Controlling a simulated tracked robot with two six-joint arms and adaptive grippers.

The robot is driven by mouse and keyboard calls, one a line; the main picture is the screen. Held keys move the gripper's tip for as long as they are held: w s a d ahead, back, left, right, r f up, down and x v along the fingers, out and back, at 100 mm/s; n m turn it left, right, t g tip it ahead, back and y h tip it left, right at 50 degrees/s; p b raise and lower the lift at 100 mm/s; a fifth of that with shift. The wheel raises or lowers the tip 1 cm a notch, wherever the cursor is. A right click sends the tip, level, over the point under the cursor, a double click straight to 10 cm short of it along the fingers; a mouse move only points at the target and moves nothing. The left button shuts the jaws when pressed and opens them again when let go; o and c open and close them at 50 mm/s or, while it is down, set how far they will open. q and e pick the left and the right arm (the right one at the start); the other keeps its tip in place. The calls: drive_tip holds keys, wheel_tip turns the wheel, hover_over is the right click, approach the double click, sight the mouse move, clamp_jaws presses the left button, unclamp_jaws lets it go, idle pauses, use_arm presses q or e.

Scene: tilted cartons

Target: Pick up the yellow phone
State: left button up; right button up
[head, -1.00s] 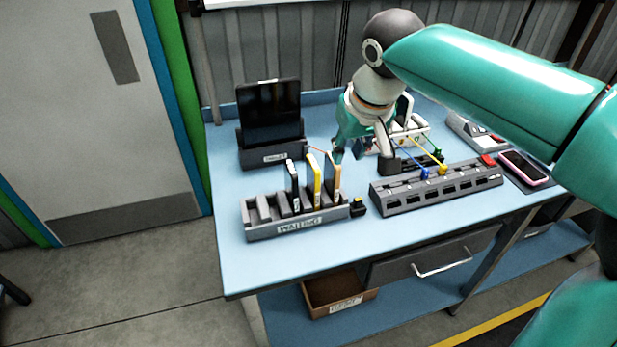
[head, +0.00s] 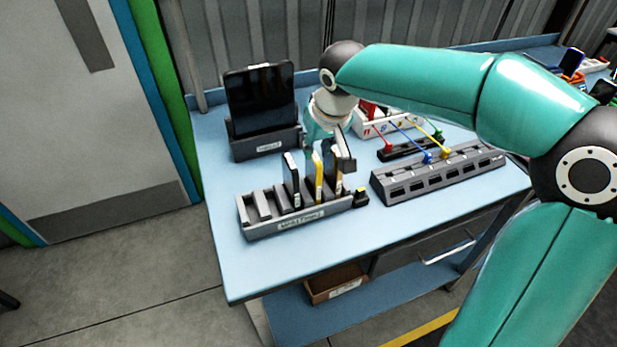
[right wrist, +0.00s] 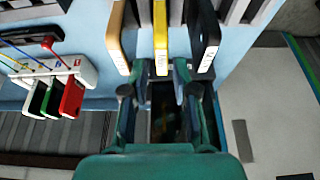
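The yellow phone (head: 318,178) stands upright in a slot of the grey waiting rack (head: 300,221), between a black phone with a pale edge (head: 291,180) and a tan-orange phone (head: 336,170). My right gripper (head: 332,153) is above and behind the upright phones, partly hidden by its own wrist. In the right wrist view its two fingers (right wrist: 161,74) are apart, and the yellow phone (right wrist: 160,38) lines up with the gap between them. Whether they touch it I cannot tell. My left gripper is not in view.
A tablet (head: 260,98) stands in a dock at the back left. A charging strip (head: 440,174) with coloured plugs lies right of the rack. A white holder (head: 372,126) with coloured phones is behind. The table's front left is clear.

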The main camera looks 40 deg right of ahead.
sight(311, 160)
drive_tip(key=shift+x, duration=0.8)
drive_tip(key=p+x, duration=0.1)
drive_tip(key=x, duration=0.4)
drive_tip(key=shift+w+f, duration=0.15)
drive_tip(key=shift+w, duration=0.1)
clamp_jaws()
